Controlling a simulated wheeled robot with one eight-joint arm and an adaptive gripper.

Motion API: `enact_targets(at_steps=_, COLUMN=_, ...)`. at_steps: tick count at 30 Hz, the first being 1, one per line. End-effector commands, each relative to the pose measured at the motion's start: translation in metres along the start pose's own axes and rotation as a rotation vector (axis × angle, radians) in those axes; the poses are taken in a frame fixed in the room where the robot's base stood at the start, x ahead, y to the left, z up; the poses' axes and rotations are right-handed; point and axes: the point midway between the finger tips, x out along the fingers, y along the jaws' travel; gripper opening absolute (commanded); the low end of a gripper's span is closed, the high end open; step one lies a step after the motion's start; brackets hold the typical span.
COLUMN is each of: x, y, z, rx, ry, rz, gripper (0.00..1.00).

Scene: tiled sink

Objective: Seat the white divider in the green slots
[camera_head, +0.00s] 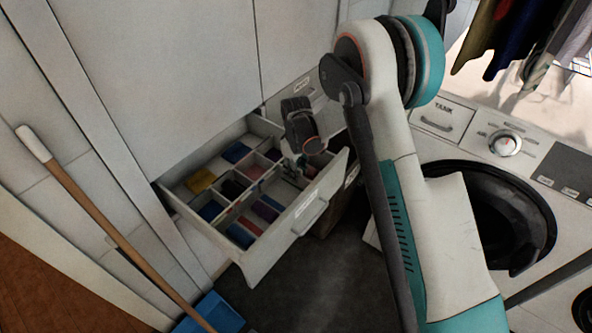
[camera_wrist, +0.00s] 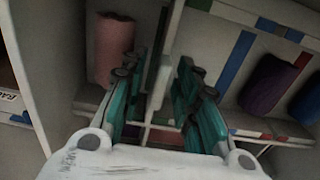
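The white divider (camera_wrist: 160,82) appears in the wrist view as a narrow pale upright panel between the teal fingers of my gripper (camera_wrist: 157,72). The fingers stand apart on either side of it, and I see no clear contact. Its lower end is hard to make out. In the head view my gripper (camera_head: 297,162) is low over the right part of the open drawer (camera_head: 262,268), and the divider cannot be made out.
The drawer holds rolled cloths in compartments, among them a pink roll (camera_wrist: 114,48) left of my fingers and a purple roll (camera_wrist: 268,85) to the right. Blue and red strips mark other walls. A washing machine (camera_head: 477,160) stands right; a broom (camera_head: 105,220) leans left.

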Motion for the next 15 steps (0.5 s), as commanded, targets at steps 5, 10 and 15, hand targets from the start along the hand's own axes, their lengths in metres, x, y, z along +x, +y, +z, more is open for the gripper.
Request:
enact_targets(at_steps=5, x=-0.001, y=0.000, z=0.000, rx=0.000, ry=0.000, rz=0.000, gripper=0.29)
enact_targets(at_steps=10, x=-0.016, y=0.000, z=0.000, rx=0.000, ry=0.000, rz=0.000, gripper=0.29)
enact_targets(at_steps=15, x=-0.051, y=0.000, z=0.000, rx=0.000, ry=0.000, rz=0.000, gripper=0.29)
